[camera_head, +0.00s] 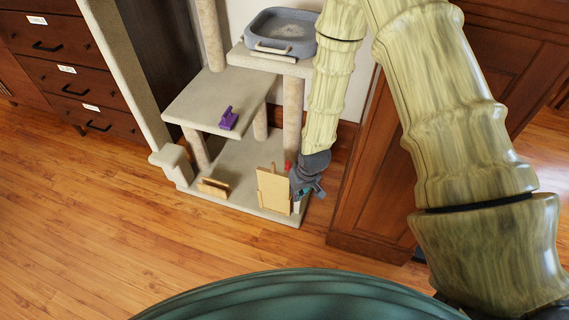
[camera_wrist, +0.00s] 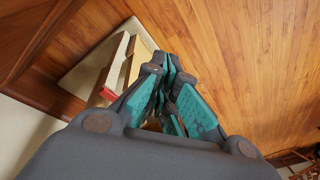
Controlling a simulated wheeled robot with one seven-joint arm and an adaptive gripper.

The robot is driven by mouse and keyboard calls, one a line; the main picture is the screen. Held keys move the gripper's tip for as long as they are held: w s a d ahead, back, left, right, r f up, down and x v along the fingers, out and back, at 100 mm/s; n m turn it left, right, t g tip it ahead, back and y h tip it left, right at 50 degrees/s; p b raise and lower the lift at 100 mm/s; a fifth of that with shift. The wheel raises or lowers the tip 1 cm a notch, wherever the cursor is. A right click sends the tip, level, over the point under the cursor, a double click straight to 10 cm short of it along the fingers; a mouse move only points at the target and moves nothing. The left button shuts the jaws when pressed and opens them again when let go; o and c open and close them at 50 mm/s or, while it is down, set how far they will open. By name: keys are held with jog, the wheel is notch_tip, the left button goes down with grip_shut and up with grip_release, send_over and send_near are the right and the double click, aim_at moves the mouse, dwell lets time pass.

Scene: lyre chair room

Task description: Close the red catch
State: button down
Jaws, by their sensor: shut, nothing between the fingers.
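The red catch (camera_head: 288,165) shows as a small red piece at the top right of an upright pale wooden panel (camera_head: 272,191), on the base of a carpeted stand. In the wrist view a red part (camera_wrist: 109,94) lies left of my fingers, at the end of a pale board. My gripper (camera_head: 308,194) is just right of the panel, low and pointing down, and partly covers its right edge. In the wrist view my gripper (camera_wrist: 169,62) is shut and empty, with teal finger pads. I cannot tell whether it touches the panel or the catch's exact position.
The stand's base (camera_head: 240,160) also holds a small wooden piece (camera_head: 213,187). A purple object (camera_head: 228,118) lies on the middle shelf (camera_head: 195,103). A grey tray (camera_head: 282,32) sits on top. A brown wooden cabinet (camera_head: 360,205) stands close right. Floor at left is clear.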

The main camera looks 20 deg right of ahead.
jog(key=w+d+r+n+t+b, duration=0.1)
jog(key=w+r+b, duration=0.2)
jog(key=w+b, duration=0.6)
jog(key=w+r+n+t+b, duration=0.15)
jog(key=w+b, duration=0.25)
jog(key=w, duration=0.8)
notch_tip(320, 180, down, 9)
jog(key=b, duration=0.6)
jog(key=shift+s+d+m+h, duration=0.2)
jog(key=shift+m+h, duration=0.1)
jog(key=shift+m, duration=0.15)
jog(key=shift+a+r+g, duration=0.1)
jog(key=shift+r+g, duration=0.1)
jog(key=shift+g, duration=0.05)
